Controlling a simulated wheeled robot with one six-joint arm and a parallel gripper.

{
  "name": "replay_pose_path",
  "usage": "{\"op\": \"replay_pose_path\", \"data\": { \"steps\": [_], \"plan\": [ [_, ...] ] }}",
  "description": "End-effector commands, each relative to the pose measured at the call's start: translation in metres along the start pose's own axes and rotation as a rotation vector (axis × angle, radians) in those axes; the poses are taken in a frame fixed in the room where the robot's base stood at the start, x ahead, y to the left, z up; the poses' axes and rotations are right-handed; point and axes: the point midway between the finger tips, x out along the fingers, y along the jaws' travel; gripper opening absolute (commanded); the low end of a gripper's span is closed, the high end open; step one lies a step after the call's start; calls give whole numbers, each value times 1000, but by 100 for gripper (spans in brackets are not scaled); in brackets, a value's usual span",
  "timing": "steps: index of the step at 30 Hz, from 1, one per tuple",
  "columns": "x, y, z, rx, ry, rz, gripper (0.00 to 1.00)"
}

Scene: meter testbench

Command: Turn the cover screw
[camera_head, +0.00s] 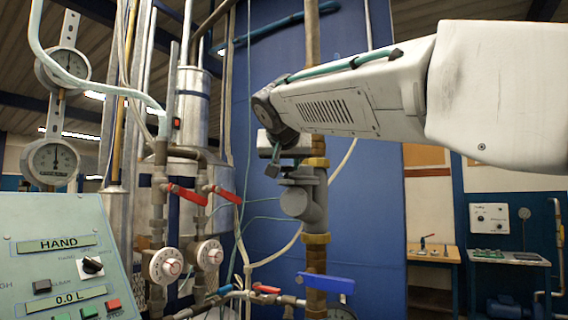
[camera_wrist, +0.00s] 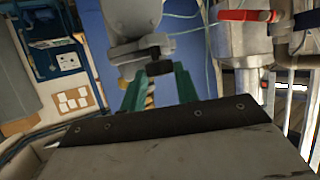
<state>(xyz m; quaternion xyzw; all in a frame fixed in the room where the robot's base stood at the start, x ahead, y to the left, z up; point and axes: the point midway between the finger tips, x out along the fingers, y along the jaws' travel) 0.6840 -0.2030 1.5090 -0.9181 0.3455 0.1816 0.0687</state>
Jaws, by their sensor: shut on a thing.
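The grey meter body (camera_head: 303,197) sits on a vertical brass-coloured pipe in the head view. Its grey casing (camera_wrist: 130,18) is at the top of the wrist view. A small dark piece (camera_wrist: 158,67), apparently the cover screw, sticks out from the casing. My gripper (camera_wrist: 158,78) has its green fingers on either side of this piece and is shut on it. In the head view my gripper (camera_head: 273,162) is small, beside the upper left of the meter, and the screw cannot be made out there.
A control panel (camera_head: 60,260) reading HAND and 0.0 L stands at the lower left. Red-handled valves (camera_head: 186,194) and round dials (camera_head: 166,265) are on pipes left of the meter. A blue lever (camera_head: 325,283) is below it. Thin hoses hang nearby. A workbench (camera_head: 434,255) is farther right.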

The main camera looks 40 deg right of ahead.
Motion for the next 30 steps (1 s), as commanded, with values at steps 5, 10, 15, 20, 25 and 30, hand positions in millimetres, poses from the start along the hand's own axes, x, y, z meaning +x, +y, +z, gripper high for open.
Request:
{"op": "replay_pose_path", "data": {
  "steps": [5,10,15,20,25,30],
  "plan": [
    [0,6,-1,-44,1,-119,8],
    [1,8,-2,-90,2,-228,8],
    [2,10,-2,-133,2,-333,8],
    [3,12,-2,-170,0,-416,8],
    [4,12,-2,-199,-1,-485,8],
    [4,12,-1,-219,-3,-531,8]
  ]
}}
